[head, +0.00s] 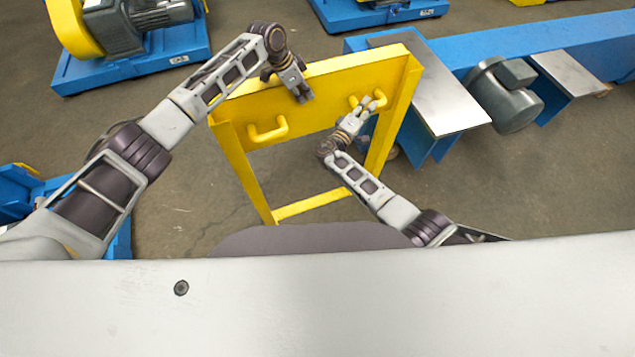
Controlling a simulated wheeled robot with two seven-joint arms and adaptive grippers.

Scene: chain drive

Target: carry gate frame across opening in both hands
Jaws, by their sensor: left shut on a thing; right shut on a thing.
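The yellow gate frame (330,98) stands in the middle of the head view, with a broad upper panel, two legs and a low crossbar. A yellow handle (268,133) on the left of its panel is free of any gripper. My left gripper (305,98) is shut on the gate frame, reaching over its top edge; its exact contact is hard to see. My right gripper (374,104) is shut at the yellow handle (354,101) on the right of the panel, which its fingers partly hide.
A blue beam (560,40) with a metal plate (440,95) and a grey motor (505,95) stands close on the right. A blue base with a yellow-guarded motor (140,62) is at the upper left. Open floor (190,205) lies left of the frame.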

